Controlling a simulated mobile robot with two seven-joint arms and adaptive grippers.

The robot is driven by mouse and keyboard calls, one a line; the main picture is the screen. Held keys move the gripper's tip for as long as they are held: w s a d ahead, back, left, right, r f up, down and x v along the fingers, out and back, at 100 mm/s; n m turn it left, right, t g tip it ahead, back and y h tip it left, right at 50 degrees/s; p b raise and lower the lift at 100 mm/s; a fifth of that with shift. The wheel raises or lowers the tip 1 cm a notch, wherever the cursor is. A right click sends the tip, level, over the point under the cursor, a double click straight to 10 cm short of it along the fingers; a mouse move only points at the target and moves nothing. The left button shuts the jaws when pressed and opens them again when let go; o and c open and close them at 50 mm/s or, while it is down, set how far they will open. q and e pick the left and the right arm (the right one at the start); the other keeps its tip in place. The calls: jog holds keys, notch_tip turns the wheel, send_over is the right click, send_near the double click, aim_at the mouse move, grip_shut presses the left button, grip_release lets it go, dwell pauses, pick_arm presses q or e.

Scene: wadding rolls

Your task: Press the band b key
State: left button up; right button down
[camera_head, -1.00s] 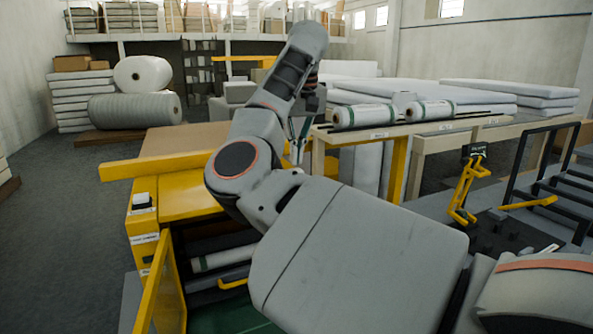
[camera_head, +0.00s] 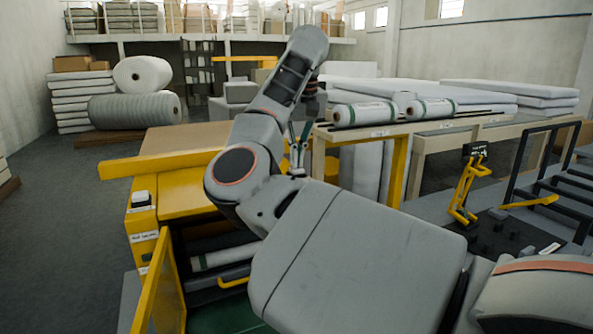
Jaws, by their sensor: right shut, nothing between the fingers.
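No key can be read as band b in this view. A yellow machine (camera_head: 187,197) stands left of centre, with a small white-topped dark box (camera_head: 141,199) on its left corner and white labels (camera_head: 144,236) too small to read below. My right arm crosses the middle of the view. My right gripper (camera_head: 298,160) points down beyond the arm's elbow, near the machine's right end. Its fingers are thin and partly hidden, shut with nothing between them. I cannot tell whether they touch anything. My left gripper is out of view.
An open yellow door (camera_head: 160,287) stands at the machine's front, with rolls inside. Two wrapped rolls (camera_head: 365,114) lie on a wooden table (camera_head: 383,131) to the right. A yellow stand with a black head (camera_head: 475,150) is further right. Grey floor (camera_head: 70,200) is clear at left.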

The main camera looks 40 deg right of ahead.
jog(key=shift+f, duration=0.45)
jog(key=shift+r, duration=0.1)
jog(key=shift+r+p, duration=1.05)
jog(key=shift+r, duration=0.1)
jog(key=shift+f, duration=0.1)
notch_tip(320, 180, up, 6)
jog(key=p, duration=0.5)
jog(key=shift+p, duration=0.35)
dwell(0.3)
